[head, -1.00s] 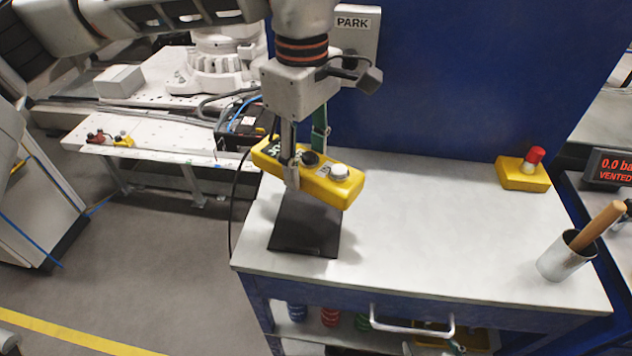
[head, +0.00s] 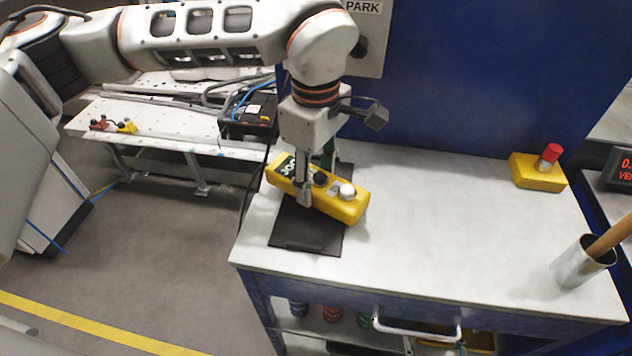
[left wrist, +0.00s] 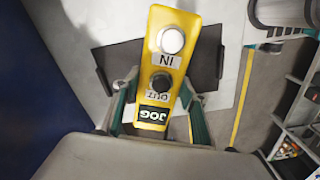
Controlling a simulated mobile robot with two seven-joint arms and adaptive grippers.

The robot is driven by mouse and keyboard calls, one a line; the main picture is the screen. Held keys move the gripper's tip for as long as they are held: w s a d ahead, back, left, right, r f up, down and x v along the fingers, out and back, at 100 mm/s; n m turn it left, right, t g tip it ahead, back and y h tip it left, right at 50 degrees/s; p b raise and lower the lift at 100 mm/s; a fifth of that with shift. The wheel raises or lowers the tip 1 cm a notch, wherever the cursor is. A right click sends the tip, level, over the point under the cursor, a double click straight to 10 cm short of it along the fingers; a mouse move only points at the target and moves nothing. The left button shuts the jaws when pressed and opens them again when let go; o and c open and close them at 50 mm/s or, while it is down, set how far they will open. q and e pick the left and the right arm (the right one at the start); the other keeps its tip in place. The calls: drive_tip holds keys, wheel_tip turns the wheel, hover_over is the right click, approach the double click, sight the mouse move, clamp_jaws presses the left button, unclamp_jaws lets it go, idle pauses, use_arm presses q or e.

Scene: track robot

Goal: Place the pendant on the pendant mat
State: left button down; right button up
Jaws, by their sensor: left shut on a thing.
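The pendant (head: 342,205) is a yellow box with a white button, a black button and a JOG label. My left gripper (head: 318,185) is shut on it, one finger on each side. In the left wrist view the pendant (left wrist: 168,50) sits between the fingers (left wrist: 160,97), marked IN and OUT. The pendant mat (head: 300,236) is a dark sheet at the left end of the white worktop, partly hidden under the pendant. The mat (left wrist: 120,60) shows on both sides of the pendant in the wrist view. I cannot tell whether the pendant touches the mat. My right gripper is out of view.
A yellow box with a red button (head: 540,172) stands at the back right of the worktop (head: 440,220). A metal cup (head: 582,263) with a wooden handle is at the right edge. The middle of the worktop is clear. A blue panel (head: 480,80) rises behind.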

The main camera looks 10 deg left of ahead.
use_arm(q)
drive_tip(key=shift+w+f, duration=0.1)
drive_tip(key=shift+f, duration=0.55)
drive_tip(key=c, duration=1.2)
unclamp_jaws()
drive_tip(key=shift+f, duration=0.15)
wheel_tip(320, 180, up, 12)
drive_tip(key=shift+r+p, duration=0.2)
drive_tip(key=shift+p, duration=0.35)
